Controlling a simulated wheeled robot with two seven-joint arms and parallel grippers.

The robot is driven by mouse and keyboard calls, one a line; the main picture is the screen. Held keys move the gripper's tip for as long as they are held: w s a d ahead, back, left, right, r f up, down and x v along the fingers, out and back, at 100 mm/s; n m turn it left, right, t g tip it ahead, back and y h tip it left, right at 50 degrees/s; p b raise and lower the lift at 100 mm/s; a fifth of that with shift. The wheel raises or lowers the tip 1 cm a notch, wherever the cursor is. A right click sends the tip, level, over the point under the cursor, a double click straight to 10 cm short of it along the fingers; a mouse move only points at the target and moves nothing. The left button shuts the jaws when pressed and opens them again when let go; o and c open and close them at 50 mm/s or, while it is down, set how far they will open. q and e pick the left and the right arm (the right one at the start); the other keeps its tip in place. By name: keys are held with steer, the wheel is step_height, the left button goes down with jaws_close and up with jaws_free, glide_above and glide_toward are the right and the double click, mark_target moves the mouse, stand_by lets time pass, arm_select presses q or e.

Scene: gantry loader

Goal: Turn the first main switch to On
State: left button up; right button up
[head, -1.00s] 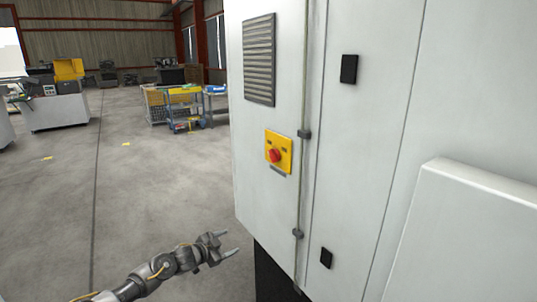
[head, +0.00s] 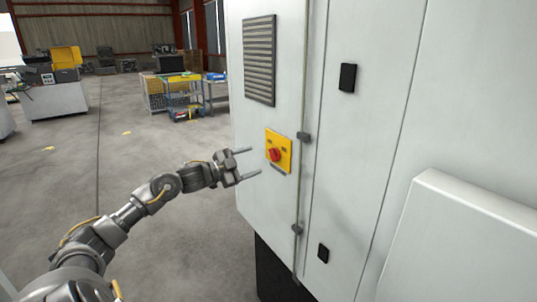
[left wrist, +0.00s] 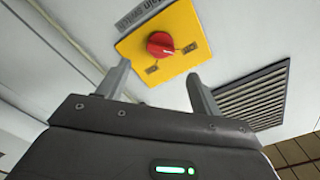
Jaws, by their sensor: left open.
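The main switch is a red rotary knob (head: 275,155) on a yellow plate (head: 286,144), fixed to the side of a light grey cabinet. In the left wrist view the red knob (left wrist: 161,44) and the yellow plate (left wrist: 188,27) lie just beyond the fingers. My left gripper (head: 256,161) is open and empty, its two fingers pointing at the switch from the left. In the left wrist view its fingertips (left wrist: 157,75) stand on either side below the knob, apart from it. The plate's small labels are too small to read. My right gripper is not in view.
The grey cabinet (head: 345,160) fills the right side, with a vent grille (head: 259,60) above the switch and door hinges (head: 303,136) to its right. Open concrete floor (head: 150,150) lies to the left. Carts (head: 185,95) stand farther back.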

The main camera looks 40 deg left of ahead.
mark_target(271, 155)
arm_select(q)
steer(key=p+x, duration=0.2)
steer(key=x, duration=0.4)
steer(key=shift+w+r+p, duration=0.15)
steer(key=shift+w+p, duration=0.15)
steer(key=shift+w+d, duration=0.25)
steer(key=shift+w, duration=0.4)
steer(key=shift+c, duration=0.2)
steer(key=shift+c, duration=1.3)
steer(key=c, duration=0.7)
